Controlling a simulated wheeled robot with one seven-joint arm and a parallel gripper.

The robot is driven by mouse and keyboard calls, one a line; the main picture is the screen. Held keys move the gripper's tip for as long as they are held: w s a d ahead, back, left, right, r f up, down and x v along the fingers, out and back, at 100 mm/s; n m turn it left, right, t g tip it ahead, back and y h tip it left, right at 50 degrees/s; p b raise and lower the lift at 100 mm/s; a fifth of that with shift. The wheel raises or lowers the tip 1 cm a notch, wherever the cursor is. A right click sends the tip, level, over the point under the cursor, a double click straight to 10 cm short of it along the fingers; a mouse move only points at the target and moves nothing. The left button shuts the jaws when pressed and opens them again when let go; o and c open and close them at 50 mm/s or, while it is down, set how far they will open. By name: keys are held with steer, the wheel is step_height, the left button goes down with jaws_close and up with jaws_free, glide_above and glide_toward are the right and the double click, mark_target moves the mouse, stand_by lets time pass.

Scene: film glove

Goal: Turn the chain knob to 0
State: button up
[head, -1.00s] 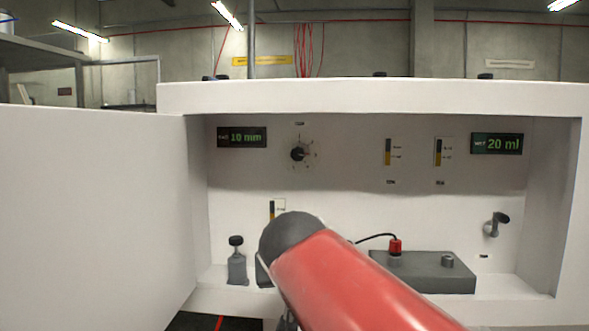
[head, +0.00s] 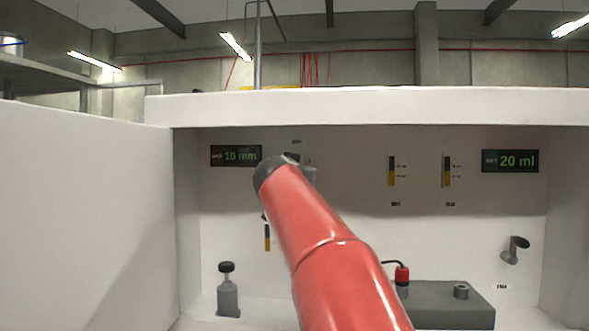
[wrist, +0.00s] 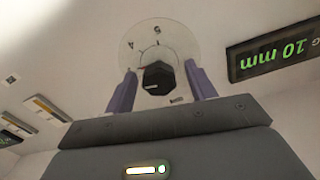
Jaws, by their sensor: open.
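The chain knob is a black knob (wrist: 157,79) on a pale round dial plate (wrist: 133,50) with numbers, fixed to the back wall; the wrist view shows it upside down. My gripper (wrist: 159,68) is open, with one finger on each side of the knob. I cannot tell whether the fingers touch it. In the head view, my red arm hides most of the knob and dial. A dark display reading 10 mm (head: 236,156) is left of the dial; it also shows in the wrist view (wrist: 277,54).
A 20 ml display (head: 510,161) and level gauges (head: 446,171) are on the right of the back wall. A grey bottle (head: 228,295) stands lower left. A grey block (head: 440,308) with a red-capped connector (head: 402,275) sits lower right. An open white door panel (head: 80,210) is at left.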

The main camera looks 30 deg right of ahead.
steer(key=shift+w+d, duration=0.3)
steer(key=shift+w, duration=0.2)
steer(key=c, duration=1)
steer(key=shift+o, duration=0.2)
